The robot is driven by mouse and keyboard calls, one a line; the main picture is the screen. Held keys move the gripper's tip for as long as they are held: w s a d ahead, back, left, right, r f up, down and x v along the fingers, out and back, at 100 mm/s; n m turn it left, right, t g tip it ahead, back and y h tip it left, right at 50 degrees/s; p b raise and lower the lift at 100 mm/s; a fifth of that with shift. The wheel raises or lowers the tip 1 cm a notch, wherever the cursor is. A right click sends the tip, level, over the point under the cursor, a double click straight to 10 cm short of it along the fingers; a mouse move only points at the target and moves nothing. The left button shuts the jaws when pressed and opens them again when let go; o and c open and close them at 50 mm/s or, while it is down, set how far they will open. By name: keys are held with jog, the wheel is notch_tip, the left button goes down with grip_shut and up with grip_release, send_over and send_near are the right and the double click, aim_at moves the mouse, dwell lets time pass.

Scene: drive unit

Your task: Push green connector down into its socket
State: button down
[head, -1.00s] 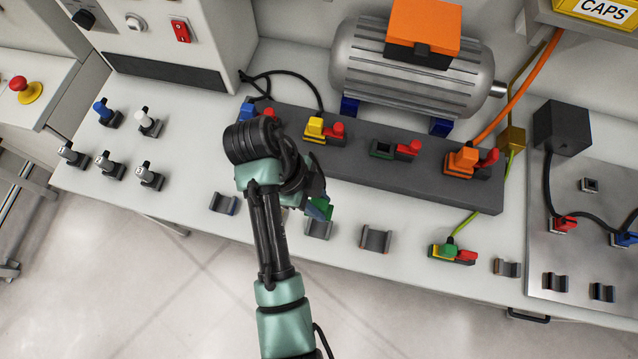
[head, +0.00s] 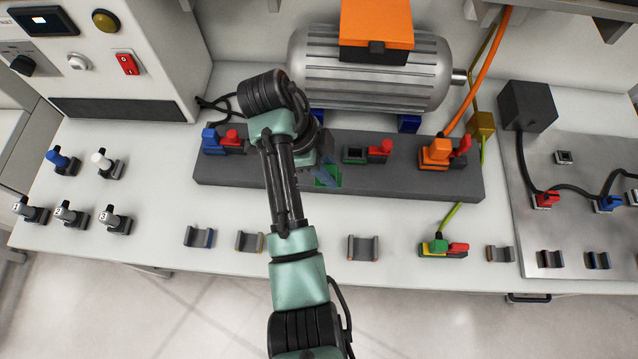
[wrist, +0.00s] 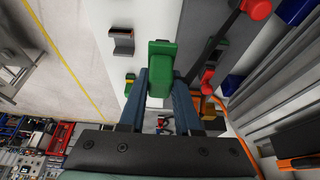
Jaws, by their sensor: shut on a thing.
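My gripper (head: 326,176) is shut on the green connector (head: 330,180). In the wrist view the green connector (wrist: 160,72) sits between the two blue fingers (wrist: 160,92). The gripper hangs over the front part of the dark socket block (head: 410,185), left of and in front of an empty socket with a green rim (head: 355,154). A raised red lever (head: 380,148) stands on this socket's right side. The connector is apart from the socket. The gap in height is hard to judge, and the arm partly hides the connector in the head view.
On the block stand a blue connector (head: 211,140) and an orange connector (head: 438,152), each with a red lever. The motor (head: 370,80) lies behind. Empty holders (head: 363,248) line the table front, with a green-yellow connector (head: 439,246) among them. My arm hides part of the block.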

jog(key=w+d+b, duration=0.6)
jog(key=w+b, duration=0.4)
jog(key=w, duration=0.2)
jog(key=shift+w, duration=0.2)
jog(key=shift+f+b, duration=1.05)
jog(key=shift+f, duration=0.55)
jog(key=shift+f, duration=0.1)
jog(key=shift+f+b, duration=0.95)
jog(key=shift+f, duration=0.35)
jog(key=shift+f, duration=0.15)
jog(key=shift+f+b, duration=1.05)
jog(key=shift+f, duration=0.45)
